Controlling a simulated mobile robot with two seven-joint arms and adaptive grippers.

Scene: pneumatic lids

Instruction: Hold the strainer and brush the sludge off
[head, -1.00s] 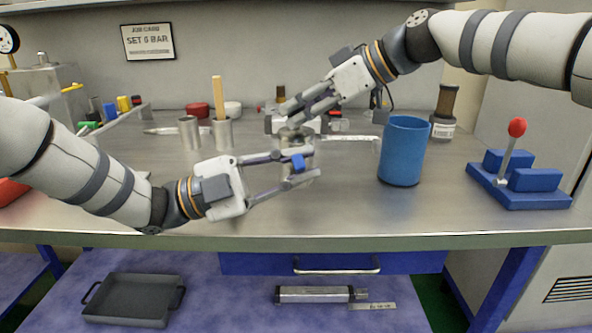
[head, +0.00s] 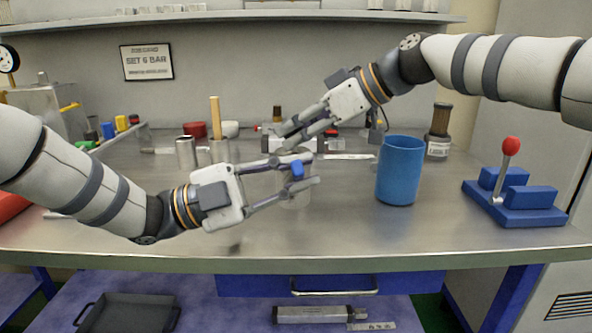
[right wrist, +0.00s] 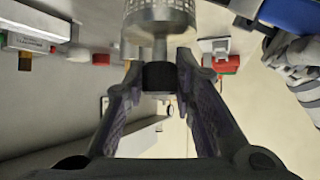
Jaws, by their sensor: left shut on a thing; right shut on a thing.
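My right gripper (head: 291,136) is shut on the dark end of the strainer. In the right wrist view, that dark end (right wrist: 158,77) sits between the fingers, and the perforated metal body of the strainer (right wrist: 158,18) extends beyond it on a stem. In the head view, the strainer's body (head: 291,192) hangs below the right gripper, partly hidden by the left fingers. My left gripper (head: 314,170) is shut on a small blue piece (head: 298,169), probably the brush handle, beside the strainer. Bristles and sludge cannot be made out.
A blue bin (head: 400,172) stands right of the grippers. A blue base with a red-knobbed lever (head: 515,203) is farther right. A metal can (head: 186,153) and a cup with a wooden handle (head: 219,150) stand behind the left arm. The front strip of the bench (head: 330,235) is clear.

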